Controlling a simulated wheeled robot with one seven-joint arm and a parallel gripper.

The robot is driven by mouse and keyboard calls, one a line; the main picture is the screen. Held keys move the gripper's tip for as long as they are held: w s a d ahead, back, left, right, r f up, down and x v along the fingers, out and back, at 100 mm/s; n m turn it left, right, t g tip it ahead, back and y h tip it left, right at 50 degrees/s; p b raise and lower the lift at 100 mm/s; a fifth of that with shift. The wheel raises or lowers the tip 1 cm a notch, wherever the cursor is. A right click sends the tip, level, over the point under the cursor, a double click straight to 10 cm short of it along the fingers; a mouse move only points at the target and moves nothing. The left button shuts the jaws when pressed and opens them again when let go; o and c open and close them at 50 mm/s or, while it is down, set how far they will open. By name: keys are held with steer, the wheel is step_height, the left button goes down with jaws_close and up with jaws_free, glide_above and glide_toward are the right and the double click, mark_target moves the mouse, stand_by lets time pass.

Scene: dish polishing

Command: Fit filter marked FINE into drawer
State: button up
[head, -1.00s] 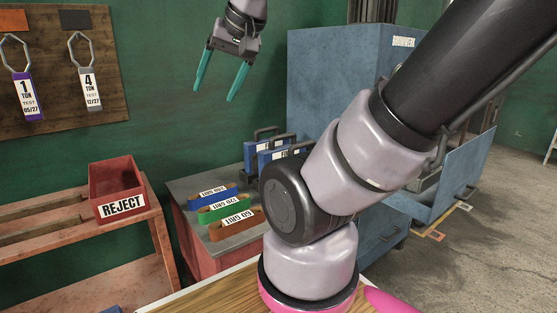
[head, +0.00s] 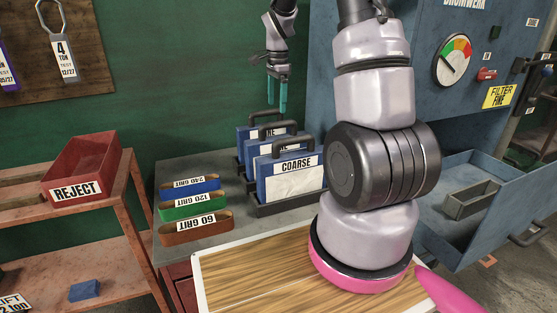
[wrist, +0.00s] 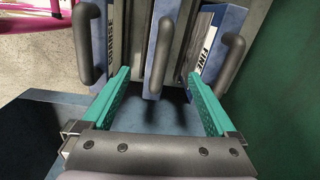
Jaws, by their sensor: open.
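Several blue filters with dark handles stand upright in a rack on the grey bench. COARSE (head: 290,182) is at the front. In the wrist view the filter marked FINE (wrist: 209,42) is on the right, nearest the green wall. My gripper (head: 277,108) is open and empty, pointing down above the rear of the rack. In the wrist view its fingers (wrist: 158,76) appear either side of the middle handle (wrist: 158,50); the FINE handle (wrist: 232,65) is outside them, to the right. The blue machine's drawer (head: 458,238) is open, with a grey holder (head: 470,200) inside.
A yellow FILTER FINE sign (head: 499,96) is on the machine. Grit belts (head: 196,227) lie left of the rack. A red REJECT bin (head: 82,170) stands on a shelf at left.

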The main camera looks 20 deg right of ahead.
steer(key=m, duration=0.1)
glide_above(278, 137)
steer(key=shift+g, duration=0.3)
steer(key=f, duration=0.8)
steer(key=shift+w+d+f, duration=0.1)
steer(key=shift+w+f, duration=0.05)
steer(key=shift+w, duration=0.05)
steer(key=shift+s+f, duration=0.15)
steer(key=shift+f, duration=1.35)
steer(key=shift+s+f, duration=0.15)
steer(key=shift+f, duration=1.3)
jaws_close()
